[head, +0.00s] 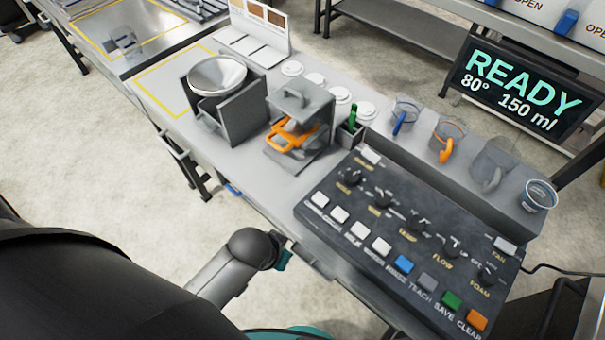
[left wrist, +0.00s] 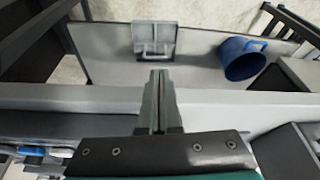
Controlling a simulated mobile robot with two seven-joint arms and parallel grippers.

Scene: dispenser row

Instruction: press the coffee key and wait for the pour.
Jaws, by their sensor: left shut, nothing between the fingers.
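The dark control panel (head: 410,215) stands on the bench at the right of the head view. Its front row has several white keys (head: 360,230), then blue, grey, green and orange ones. The small labels at the row's left end are hard to read, so I cannot tell for sure which key is coffee. The display (head: 520,85) reads READY, 80°, 150 ml. My left gripper (left wrist: 158,75) is shut and empty in the left wrist view. In the head view its arm ends left of the panel, at the bench's front edge, apart from the keys. My right gripper is not in view.
A machine with an orange handle (head: 290,137) and a metal bowl (head: 217,75) on a stand are left of the panel. Several cups, one with an orange handle (head: 446,143), line the shelf behind it. A blue mug (left wrist: 241,60) shows in the left wrist view.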

